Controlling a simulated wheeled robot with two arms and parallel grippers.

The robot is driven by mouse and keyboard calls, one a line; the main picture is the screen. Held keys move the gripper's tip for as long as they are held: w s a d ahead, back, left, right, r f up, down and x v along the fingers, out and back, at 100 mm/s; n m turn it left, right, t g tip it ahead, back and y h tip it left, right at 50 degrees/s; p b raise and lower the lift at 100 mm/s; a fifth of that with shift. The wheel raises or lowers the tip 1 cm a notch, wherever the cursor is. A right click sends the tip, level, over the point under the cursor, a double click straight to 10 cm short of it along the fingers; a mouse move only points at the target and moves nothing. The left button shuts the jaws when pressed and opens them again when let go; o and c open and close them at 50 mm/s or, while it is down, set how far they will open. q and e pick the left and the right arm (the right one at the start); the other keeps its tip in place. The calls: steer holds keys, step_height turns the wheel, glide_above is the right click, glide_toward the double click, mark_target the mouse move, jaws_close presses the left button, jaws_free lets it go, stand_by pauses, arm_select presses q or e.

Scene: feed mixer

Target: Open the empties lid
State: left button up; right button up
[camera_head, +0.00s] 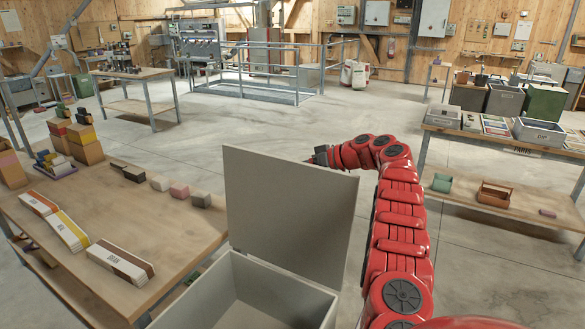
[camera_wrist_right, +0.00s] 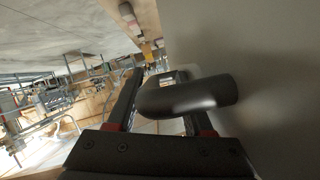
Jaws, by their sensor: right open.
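The empties bin (camera_head: 262,300) is a grey box at the bottom of the head view, with its inside visible. Its lid (camera_head: 290,215) stands raised, roughly upright, on the bin's far side. My right arm reaches round the lid's right side, and its gripper (camera_head: 312,160) is at the lid's top edge, partly hidden behind it. In the right wrist view, a dark bar handle (camera_wrist_right: 185,96) projects from the grey lid face (camera_wrist_right: 260,70). My right gripper's open fingers (camera_wrist_right: 160,88) are around the handle; contact is unclear. My left gripper is not in view.
A wooden table (camera_head: 190,235) at left carries cartons, small blocks and stacks of bags. Shelving at right holds grey crates (camera_head: 538,132) and a wooden caddy (camera_head: 495,195). A metal railing (camera_head: 270,75) stands at the back. The concrete floor beyond the bin is clear.

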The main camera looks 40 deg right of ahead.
steer(key=b+v, duration=0.1)
steer(key=v, duration=0.1)
steer(key=shift+s+d+b, duration=0.25)
steer(key=shift+s+b, duration=0.05)
steer(key=shift+s, duration=0.05)
steer(key=p+v, duration=0.3)
steer(key=v, duration=1.1)
steer(key=shift+s+r+p, duration=0.2)
steer(key=shift+p, duration=0.15)
steer(key=shift+d, duration=0.1)
